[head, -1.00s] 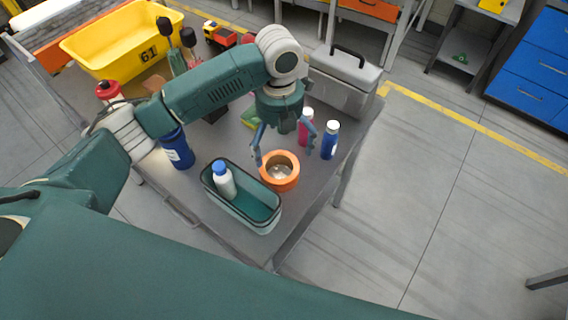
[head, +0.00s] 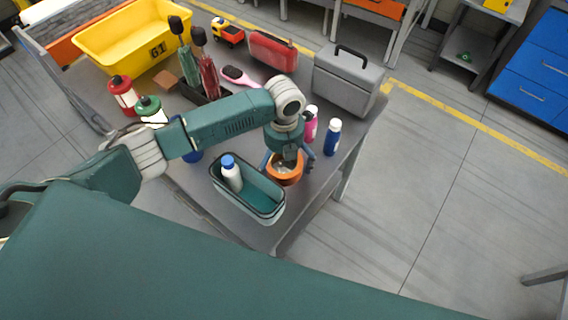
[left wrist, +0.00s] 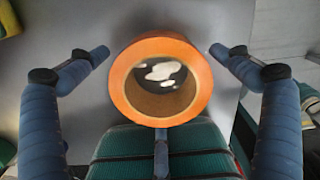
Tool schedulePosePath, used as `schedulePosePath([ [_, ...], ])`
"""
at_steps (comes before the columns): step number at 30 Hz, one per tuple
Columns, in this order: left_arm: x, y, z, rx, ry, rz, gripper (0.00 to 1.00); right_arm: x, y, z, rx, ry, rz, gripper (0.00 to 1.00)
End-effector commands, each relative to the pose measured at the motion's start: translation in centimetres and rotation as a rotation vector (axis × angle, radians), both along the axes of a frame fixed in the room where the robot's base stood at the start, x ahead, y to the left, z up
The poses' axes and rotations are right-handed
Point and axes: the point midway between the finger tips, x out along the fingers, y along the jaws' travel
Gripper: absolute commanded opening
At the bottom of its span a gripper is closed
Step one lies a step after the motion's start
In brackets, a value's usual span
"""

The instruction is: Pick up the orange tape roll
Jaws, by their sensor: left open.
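The orange tape roll (head: 284,174) lies flat on the grey table, right beside the teal bin in the head view. In the left wrist view the orange tape roll (left wrist: 160,80) shows from above with its hole facing me. My left gripper (head: 285,163) is directly over the roll, pointing down. Its two fingers (left wrist: 155,52) are open, one on each side of the roll, with a gap to it on both sides. My right gripper is in neither view.
The teal bin (head: 262,205) holds a white bottle with a blue cap (head: 231,175). A blue bottle (head: 332,137) and a pink bottle (head: 310,124) stand behind the roll. A grey toolbox (head: 345,82), a yellow bin (head: 120,50) and a tool holder are farther back.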

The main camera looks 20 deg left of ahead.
Motion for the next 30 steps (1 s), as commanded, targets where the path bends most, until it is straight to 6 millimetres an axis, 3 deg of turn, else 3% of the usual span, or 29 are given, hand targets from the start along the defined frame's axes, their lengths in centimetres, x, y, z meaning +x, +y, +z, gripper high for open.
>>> schedulePosePath([
  [1, 0.0, 0.0, 0.0, 0.000, 0.000, 0.000, 1.00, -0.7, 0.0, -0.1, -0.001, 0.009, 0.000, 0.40],
  [9, 0.0, 0.0, 0.0, 0.000, 0.000, 0.000, 0.49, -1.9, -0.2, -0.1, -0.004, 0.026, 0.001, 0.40],
  [22, 0.1, 0.0, 1.0, -0.002, -0.003, -0.001, 0.48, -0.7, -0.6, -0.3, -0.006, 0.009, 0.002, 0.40],
  [26, 0.2, -0.1, 2.7, -0.002, -0.005, -0.002, 0.48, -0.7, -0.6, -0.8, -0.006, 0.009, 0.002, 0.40],
  [30, 0.2, 0.0, 5.7, -0.002, -0.007, -0.002, 0.48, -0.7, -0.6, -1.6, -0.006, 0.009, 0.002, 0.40],
])
